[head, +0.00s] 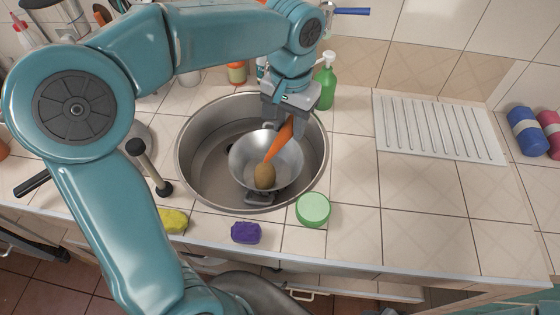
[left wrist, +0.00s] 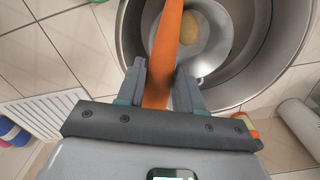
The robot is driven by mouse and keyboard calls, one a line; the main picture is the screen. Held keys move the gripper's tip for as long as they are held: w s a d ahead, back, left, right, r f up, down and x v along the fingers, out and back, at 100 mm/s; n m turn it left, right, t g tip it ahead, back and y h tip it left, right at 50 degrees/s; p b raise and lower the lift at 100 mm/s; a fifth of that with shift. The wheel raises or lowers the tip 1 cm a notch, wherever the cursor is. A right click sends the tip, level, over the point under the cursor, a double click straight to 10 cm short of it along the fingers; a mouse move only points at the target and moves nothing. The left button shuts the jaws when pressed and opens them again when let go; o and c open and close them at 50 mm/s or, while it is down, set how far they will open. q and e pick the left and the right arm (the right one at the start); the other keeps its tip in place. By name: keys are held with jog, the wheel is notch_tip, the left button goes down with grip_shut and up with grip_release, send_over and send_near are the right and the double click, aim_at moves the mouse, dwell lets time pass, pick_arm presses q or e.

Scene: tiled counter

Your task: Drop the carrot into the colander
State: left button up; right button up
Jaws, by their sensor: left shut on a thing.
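My left gripper (head: 282,118) is shut on the orange carrot (head: 279,140) and holds it above the colander. The carrot slants down to the left over the bowl. In the left wrist view the carrot (left wrist: 165,50) sits between the two fingers (left wrist: 158,85) and points away from the gripper. The colander (head: 240,150) is a shiny metal bowl inside the round sink. A brown, potato-like item (head: 265,175) lies in the colander; it also shows in the left wrist view (left wrist: 190,28). My right gripper is not in view.
The round steel sink (head: 190,150) surrounds the colander. A yellow sponge (head: 173,220), a purple sponge (head: 245,233) and a green round item (head: 313,209) lie along its front. A green bottle (head: 326,85) stands behind. A white drainboard (head: 440,130) is at right; the right counter front is clear.

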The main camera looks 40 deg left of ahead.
aim_at(289, 136)
pick_arm(q)
notch_tip(289, 136, down, 16)
jog(key=shift+r+b, duration=0.15)
jog(key=shift+b, duration=0.3)
jog(key=shift+w+f+b, duration=0.1)
jog(key=shift+f+b, duration=0.35)
jog(key=o, duration=1.1)
jog(key=shift+r, duration=0.1)
jog(key=shift+c, duration=0.2)
jog(key=shift+r+p, duration=0.4)
jog(key=shift+p, duration=0.15)
notch_tip(289, 136, up, 11)
jog(key=shift+r+p, duration=0.1)
jog(key=shift+p, duration=0.25)
jog(key=shift+r, duration=0.35)
